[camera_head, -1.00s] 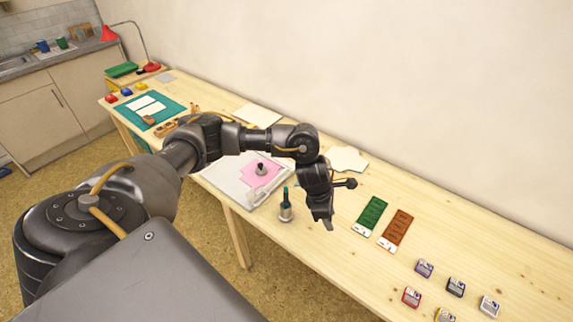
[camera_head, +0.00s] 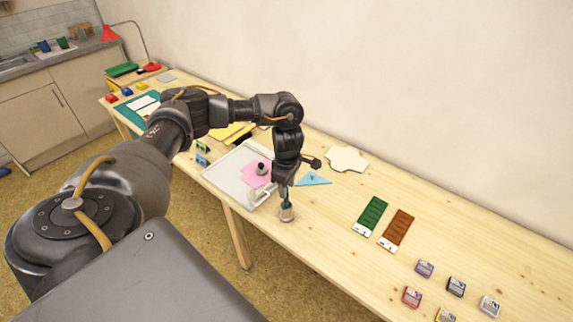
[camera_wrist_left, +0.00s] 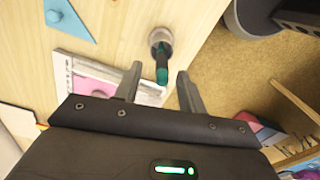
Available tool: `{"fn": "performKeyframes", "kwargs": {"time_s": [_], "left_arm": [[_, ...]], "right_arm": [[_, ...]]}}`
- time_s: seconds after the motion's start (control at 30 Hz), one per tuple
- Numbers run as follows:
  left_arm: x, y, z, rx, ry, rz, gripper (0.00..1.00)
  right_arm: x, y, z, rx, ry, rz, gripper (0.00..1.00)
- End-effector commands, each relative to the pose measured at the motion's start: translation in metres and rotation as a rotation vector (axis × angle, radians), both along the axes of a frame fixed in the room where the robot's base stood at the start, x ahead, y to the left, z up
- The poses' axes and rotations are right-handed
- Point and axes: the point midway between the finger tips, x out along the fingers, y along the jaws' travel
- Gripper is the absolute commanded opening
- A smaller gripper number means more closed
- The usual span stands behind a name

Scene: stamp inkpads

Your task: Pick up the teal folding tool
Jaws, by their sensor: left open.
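The teal folding tool (camera_head: 287,193) stands upright in a small metal holder (camera_head: 286,213) near the front edge of the table. In the left wrist view the tool (camera_wrist_left: 162,66) points toward the camera out of its round holder (camera_wrist_left: 160,38). My left gripper (camera_head: 273,192) is open at the tool, partly covering its upper part in the head view. In the wrist view the tool's near end lies at the gap between my left fingertips (camera_wrist_left: 159,84), and neither finger visibly grips it. My right gripper is not in view.
A white tray (camera_head: 226,179) with a pink sheet (camera_head: 253,176) and a dark knobbed piece lies left of the holder. A blue triangle (camera_head: 314,180) lies behind it. Green (camera_head: 371,213) and brown (camera_head: 398,226) panels and several ink pads are to the right. Bare wood lies between.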

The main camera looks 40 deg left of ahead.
Motion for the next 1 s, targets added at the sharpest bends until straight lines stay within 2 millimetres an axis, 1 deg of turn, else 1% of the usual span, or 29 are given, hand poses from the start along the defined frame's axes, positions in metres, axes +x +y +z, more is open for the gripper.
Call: {"fn": "performKeyframes", "kwargs": {"time_s": [0.17,0.27,0.4,0.5,0.6,0.83,0.87,1.0], "left_arm": [[0.000,0.000,-0.003,0.000,0.000,0.001,0.40],[-0.002,0.000,-0.009,0.001,0.002,0.002,0.40],[-0.004,0.001,-0.030,0.001,0.004,0.003,0.40],[-0.003,0.000,-0.045,-0.001,0.003,0.002,0.40],[-0.003,0.000,-0.053,0.000,0.001,0.002,0.40],[-0.003,0.000,-0.055,-0.001,-0.001,0.001,0.40],[-0.003,0.000,-0.055,-0.001,-0.001,0.001,0.38],[-0.003,0.000,-0.055,-0.001,-0.001,0.001,0.19]], "right_arm": [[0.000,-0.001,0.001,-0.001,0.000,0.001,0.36],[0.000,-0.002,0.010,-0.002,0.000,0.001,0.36],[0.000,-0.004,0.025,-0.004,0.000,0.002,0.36],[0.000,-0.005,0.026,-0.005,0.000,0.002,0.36],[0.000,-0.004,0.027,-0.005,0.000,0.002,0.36],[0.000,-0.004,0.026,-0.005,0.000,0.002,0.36],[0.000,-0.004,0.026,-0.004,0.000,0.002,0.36],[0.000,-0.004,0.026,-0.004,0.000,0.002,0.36]]}}
